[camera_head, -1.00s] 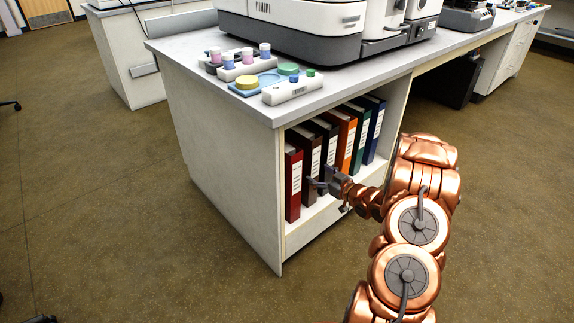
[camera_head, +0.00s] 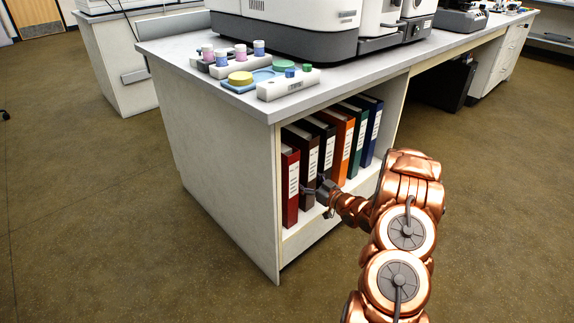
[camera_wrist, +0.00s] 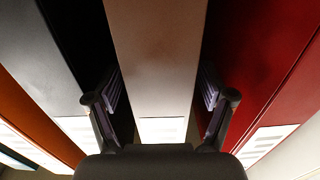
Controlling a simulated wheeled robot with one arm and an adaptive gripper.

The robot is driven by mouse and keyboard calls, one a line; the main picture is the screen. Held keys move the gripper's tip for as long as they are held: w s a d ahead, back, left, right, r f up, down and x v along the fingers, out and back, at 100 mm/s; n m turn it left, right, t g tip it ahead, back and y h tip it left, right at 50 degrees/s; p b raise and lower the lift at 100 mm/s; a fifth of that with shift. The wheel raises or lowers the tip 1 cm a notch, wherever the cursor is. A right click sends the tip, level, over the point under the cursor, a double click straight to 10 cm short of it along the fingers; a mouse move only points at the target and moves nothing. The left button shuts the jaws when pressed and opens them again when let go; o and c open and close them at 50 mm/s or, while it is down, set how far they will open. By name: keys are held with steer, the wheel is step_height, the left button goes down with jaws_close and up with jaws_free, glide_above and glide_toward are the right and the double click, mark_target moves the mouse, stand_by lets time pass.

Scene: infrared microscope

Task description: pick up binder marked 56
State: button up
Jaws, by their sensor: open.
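Several upright binders stand in a row on the shelf. From left in the head view they are red (camera_head: 290,187), dark brown (camera_head: 309,160), black (camera_head: 327,147), orange (camera_head: 342,143), green (camera_head: 359,145) and blue (camera_head: 373,130). Their white spine labels are too small to read, so I cannot tell which is marked 56. My gripper (camera_head: 318,190) is at the lower spine of the brown binder. In the wrist view my open gripper (camera_wrist: 161,92) has one finger on each side of the brown binder (camera_wrist: 155,60). The red binder (camera_wrist: 250,55) is at right and the black (camera_wrist: 45,60) at left.
The shelf sits in a white bench with a side panel (camera_head: 220,180) left of the binders. The benchtop overhangs above them. It carries small coloured containers (camera_head: 240,78) and a large white instrument (camera_head: 285,30). The brown floor in front is clear.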

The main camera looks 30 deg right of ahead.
steer(key=b+x, duration=0.1)
steer(key=x, duration=0.2)
steer(key=shift+w, duration=0.15)
steer(key=c, duration=1.5)
steer(key=shift+c, duration=0.2)
